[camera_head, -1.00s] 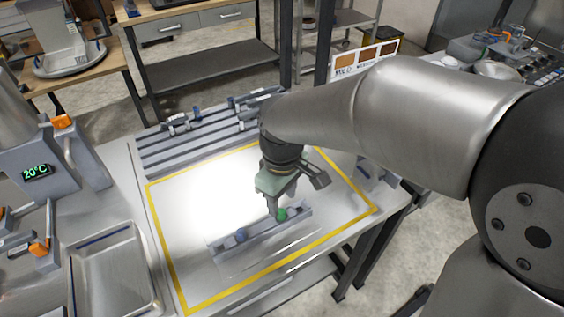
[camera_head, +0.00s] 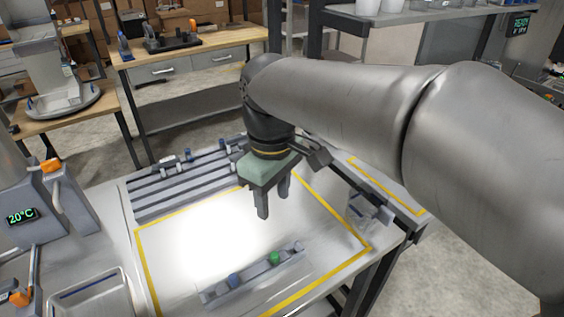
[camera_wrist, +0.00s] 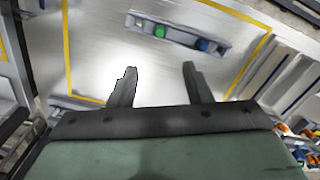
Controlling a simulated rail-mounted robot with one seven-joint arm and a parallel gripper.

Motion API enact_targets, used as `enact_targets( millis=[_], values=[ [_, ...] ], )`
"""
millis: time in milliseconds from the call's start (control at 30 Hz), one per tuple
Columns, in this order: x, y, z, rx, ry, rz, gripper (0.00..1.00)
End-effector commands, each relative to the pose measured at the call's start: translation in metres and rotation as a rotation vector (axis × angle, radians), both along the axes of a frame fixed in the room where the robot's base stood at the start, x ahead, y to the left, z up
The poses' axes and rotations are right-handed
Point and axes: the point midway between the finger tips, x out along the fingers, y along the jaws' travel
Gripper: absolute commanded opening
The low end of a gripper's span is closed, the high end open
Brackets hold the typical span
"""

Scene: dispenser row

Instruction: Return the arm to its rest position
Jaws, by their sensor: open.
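My gripper (camera_head: 273,200) hangs above the bright work surface (camera_head: 190,245) with its two fingers apart and nothing between them. In the wrist view my gripper (camera_wrist: 158,82) also shows open and empty. A grey rack (camera_head: 255,278) lies on the surface below and in front of the gripper, clear of the fingers. It holds a green-capped item (camera_head: 274,258) and a blue-capped item (camera_head: 234,281). The wrist view shows the rack (camera_wrist: 180,36) with the green cap (camera_wrist: 160,31) and blue cap (camera_wrist: 205,45) beyond the fingertips.
A stepped grey rack (camera_head: 185,180) with small items stands at the back left of the surface. A device reading 20°C (camera_head: 60,205) and a metal tray (camera_head: 95,300) are at the left. A small clear holder (camera_head: 368,212) sits at the right edge. The yellow-taped area is mostly free.

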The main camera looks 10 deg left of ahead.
Motion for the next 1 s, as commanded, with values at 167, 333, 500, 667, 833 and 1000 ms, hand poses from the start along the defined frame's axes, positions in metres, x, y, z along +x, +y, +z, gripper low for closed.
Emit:
enact_targets(
  millis=[167, 333, 500, 667, 833, 1000],
  values=[
    [0.000, -0.008, -0.003, 0.000, -0.001, -0.028, 0.45],
    [-0.008, -0.075, -0.035, 0.003, -0.008, -0.300, 0.45],
    [-0.044, -0.158, -0.085, 0.014, -0.022, -0.703, 0.45],
    [-0.081, -0.200, -0.121, 0.025, -0.032, -0.967, 0.45],
    [-0.094, -0.210, -0.133, 0.028, -0.035, -1.055, 0.45],
    [-0.094, -0.210, -0.133, 0.028, -0.034, -1.053, 0.45]
  ],
)
